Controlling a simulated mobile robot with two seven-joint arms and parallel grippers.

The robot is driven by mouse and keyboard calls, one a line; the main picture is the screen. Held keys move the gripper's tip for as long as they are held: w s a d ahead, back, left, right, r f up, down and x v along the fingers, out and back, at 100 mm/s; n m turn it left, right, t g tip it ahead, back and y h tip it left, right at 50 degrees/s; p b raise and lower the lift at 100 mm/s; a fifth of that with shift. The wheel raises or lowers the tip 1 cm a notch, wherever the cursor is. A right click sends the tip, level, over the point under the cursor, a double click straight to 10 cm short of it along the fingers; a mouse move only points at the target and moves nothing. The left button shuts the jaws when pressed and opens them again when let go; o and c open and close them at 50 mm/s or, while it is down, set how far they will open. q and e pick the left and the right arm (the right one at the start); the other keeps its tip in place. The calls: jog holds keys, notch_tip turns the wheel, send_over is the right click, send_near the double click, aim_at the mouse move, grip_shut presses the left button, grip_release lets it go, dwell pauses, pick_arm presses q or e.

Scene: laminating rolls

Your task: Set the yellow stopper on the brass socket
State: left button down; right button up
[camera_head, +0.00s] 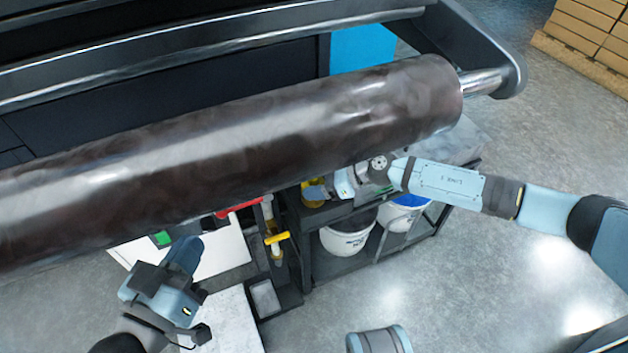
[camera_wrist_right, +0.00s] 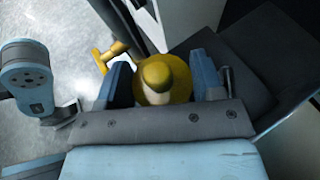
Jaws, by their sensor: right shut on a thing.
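The yellow stopper (camera_wrist_right: 163,80) is between the two fingers of my right gripper (camera_wrist_right: 158,84) in the right wrist view, with its rounded knob facing the camera. My right gripper is shut on it. In the head view, my right gripper (camera_head: 320,192) is under the roll's front edge, with a bit of the yellow stopper (camera_head: 312,188) showing. A brass fitting (camera_head: 268,210) with a yellow handle (camera_head: 277,238) stands to the left of it; I cannot clearly make out a socket opening. My left gripper (camera_head: 187,250) is at lower left, its fingers unclear.
A big dark roll (camera_head: 230,150) spans the view above both grippers and hides part of the space beneath. A dark shelf cart (camera_head: 340,262) holds white buckets (camera_head: 347,237). A white panel (camera_head: 225,250) stands near my left arm. Open floor lies at lower right.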

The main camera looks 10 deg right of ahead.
jog(key=shift+r+p, duration=0.35)
jog(key=shift+r, duration=0.15)
dwell(0.4)
jog(key=shift+f+b, duration=0.7)
jog(key=shift+f, duration=0.15)
jog(key=shift+r, duration=0.25)
dwell(0.3)
jog(key=shift+r+p, duration=0.55)
jog(key=shift+p, duration=0.15)
jog(key=shift+f+b, duration=0.6)
jog(key=shift+f, duration=0.15)
dwell(0.7)
jog(key=o, duration=0.6)
jog(key=shift+o, duration=0.2)
